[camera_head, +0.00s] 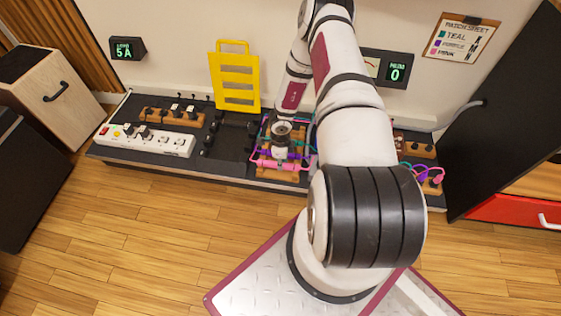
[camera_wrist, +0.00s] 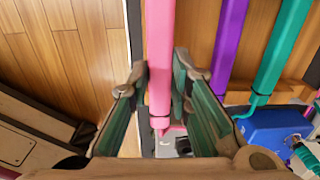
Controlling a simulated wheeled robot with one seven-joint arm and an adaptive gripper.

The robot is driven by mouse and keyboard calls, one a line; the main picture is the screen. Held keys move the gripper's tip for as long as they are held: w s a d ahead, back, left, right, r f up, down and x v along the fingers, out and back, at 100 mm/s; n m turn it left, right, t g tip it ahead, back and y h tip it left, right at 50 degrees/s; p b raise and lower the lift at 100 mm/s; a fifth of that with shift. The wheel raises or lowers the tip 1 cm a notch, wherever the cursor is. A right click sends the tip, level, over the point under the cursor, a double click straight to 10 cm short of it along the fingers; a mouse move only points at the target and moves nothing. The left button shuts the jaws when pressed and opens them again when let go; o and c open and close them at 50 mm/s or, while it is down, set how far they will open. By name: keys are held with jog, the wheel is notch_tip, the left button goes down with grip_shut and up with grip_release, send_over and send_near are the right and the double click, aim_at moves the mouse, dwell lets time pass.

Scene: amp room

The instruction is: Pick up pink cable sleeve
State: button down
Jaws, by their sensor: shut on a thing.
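The pink cable sleeve (camera_wrist: 160,50) runs lengthwise between the two fingers of my gripper (camera_wrist: 160,82) in the wrist view. My gripper is shut on it. In the head view the pink sleeve (camera_head: 279,165) lies at the front of a wooden rack on the low black bench, beneath my gripper (camera_head: 281,153). Beside it in the wrist view are a purple sleeve (camera_wrist: 229,40) and a teal sleeve (camera_wrist: 283,45), both apart from my fingers. My arm hides part of the bench in the head view.
A blue block (camera_wrist: 264,132) with cables sits right of my fingers. A white power strip (camera_head: 145,140) and an upright yellow rack (camera_head: 234,80) stand left on the bench. A match sheet (camera_head: 460,38) hangs on the wall. The wooden floor in front is clear at left.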

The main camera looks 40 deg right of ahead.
jog(key=s+a+r+p, duration=0.1)
jog(key=s+a+p, duration=0.3)
jog(key=s+a, duration=0.5)
jog(key=s, duration=0.3)
jog(key=shift+s+r, duration=0.15)
dwell(0.4)
